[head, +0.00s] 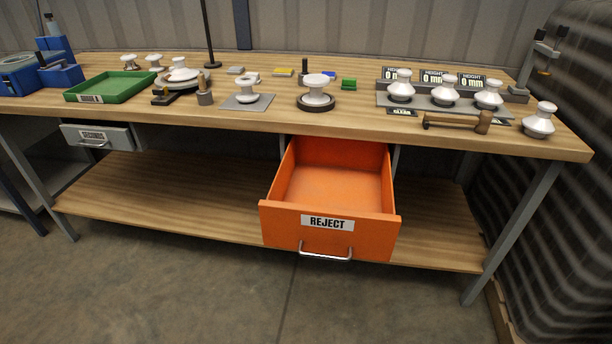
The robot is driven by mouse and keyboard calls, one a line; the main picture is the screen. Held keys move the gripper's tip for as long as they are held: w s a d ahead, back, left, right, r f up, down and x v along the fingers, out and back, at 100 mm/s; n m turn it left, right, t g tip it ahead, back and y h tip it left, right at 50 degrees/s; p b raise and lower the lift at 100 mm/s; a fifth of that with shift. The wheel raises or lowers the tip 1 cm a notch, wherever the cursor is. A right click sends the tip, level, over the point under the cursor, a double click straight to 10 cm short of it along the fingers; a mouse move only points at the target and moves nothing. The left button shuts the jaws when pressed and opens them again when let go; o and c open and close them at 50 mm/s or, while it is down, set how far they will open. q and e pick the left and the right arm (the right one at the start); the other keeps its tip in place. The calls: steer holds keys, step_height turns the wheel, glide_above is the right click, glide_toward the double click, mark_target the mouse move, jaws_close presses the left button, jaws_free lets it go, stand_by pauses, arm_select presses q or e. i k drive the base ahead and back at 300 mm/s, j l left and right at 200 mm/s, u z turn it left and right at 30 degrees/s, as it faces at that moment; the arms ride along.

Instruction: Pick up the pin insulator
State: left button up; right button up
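Several white insulators stand on the wooden workbench (340,118), and I cannot tell which one is the pin insulator. One white insulator (246,92) is on a grey square plate left of centre. A wider one (316,92) is on a dark round base at the centre. A row of three, including one (401,86) at its left end, stands on a grey strip at the right. Another (540,120) stands alone near the right front corner. More white pieces (155,62) are at the back left. Neither of my grippers is in view.
An orange drawer (328,228) marked REJECT is pulled open and empty below the bench front. A green tray (108,87) and a grey drawer (97,136) are at the left. A wooden-handled mallet-like tool (455,122) lies before the row. Height displays (432,78) stand behind it.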

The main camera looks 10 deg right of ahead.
mark_target(488, 98)
steer(key=z, duration=1.25)
